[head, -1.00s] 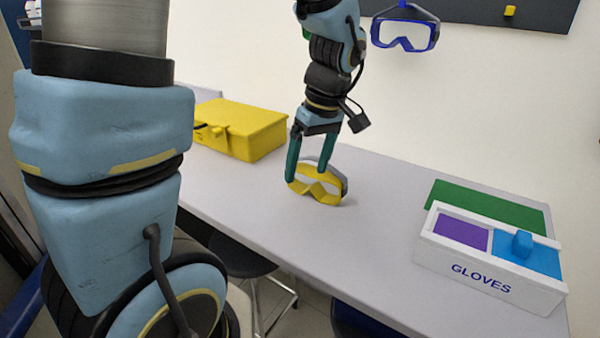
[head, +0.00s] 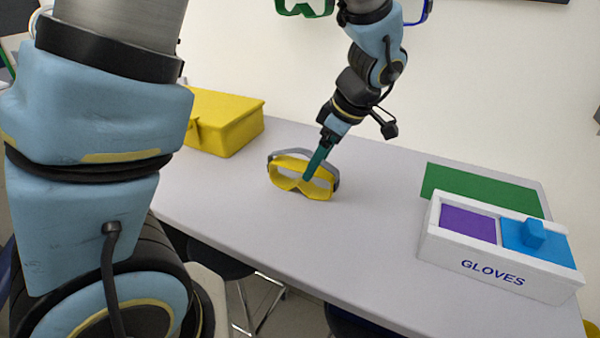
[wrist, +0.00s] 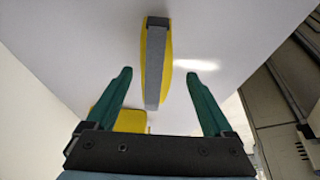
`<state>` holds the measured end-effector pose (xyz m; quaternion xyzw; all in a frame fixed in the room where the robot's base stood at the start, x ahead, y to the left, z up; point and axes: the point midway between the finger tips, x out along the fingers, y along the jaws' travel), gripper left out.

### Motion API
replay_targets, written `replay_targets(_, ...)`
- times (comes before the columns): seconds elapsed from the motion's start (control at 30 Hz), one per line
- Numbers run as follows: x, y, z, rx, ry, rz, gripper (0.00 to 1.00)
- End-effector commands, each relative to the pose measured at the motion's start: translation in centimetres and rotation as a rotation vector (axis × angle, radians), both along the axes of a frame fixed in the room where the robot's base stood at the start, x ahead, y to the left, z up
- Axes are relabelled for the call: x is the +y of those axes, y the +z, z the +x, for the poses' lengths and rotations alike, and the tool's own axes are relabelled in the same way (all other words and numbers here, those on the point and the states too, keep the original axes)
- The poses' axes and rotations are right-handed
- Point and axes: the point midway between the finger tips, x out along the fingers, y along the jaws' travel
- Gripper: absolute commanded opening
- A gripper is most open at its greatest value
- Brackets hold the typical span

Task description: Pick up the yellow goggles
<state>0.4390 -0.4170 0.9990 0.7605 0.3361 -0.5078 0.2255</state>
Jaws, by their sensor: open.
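The yellow goggles (head: 303,182) with a grey strap stand on the grey table, left of the middle in the head view. In the wrist view the goggles (wrist: 156,62) show as a narrow yellow shape with the grey strap along it, lying between and beyond the two fingertips. My gripper (head: 310,174) comes down at a tilt from the upper right, with its green fingers overlapping the goggles in the head view. In the wrist view my gripper (wrist: 162,72) is open, with a gap on both sides of the goggles. Whether a finger touches them cannot be told.
A yellow case (head: 222,125) stands at the table's left back. A white glove box (head: 480,262) and a green mat (head: 480,190) are at the right. Green goggles (head: 304,8) hang on the wall behind. The table between goggles and glove box is clear.

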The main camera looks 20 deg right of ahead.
Motion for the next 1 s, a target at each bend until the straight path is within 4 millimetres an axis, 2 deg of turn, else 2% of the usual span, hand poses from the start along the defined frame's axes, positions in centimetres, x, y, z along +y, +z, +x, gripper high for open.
replay_targets(0.4, 0.8, -4.3, 1.4, 0.003, 0.001, 0.004, 0.86)
replay_targets(0.7, 0.8, -4.8, 1.5, 0.001, 0.0, 0.001, 0.86)
replay_targets(0.77, 0.8, -4.8, 1.5, 0.001, 0.0, 0.001, 0.82)
replay_targets(1.0, 0.8, -4.8, 1.5, 0.001, -0.001, 0.001, 0.55)
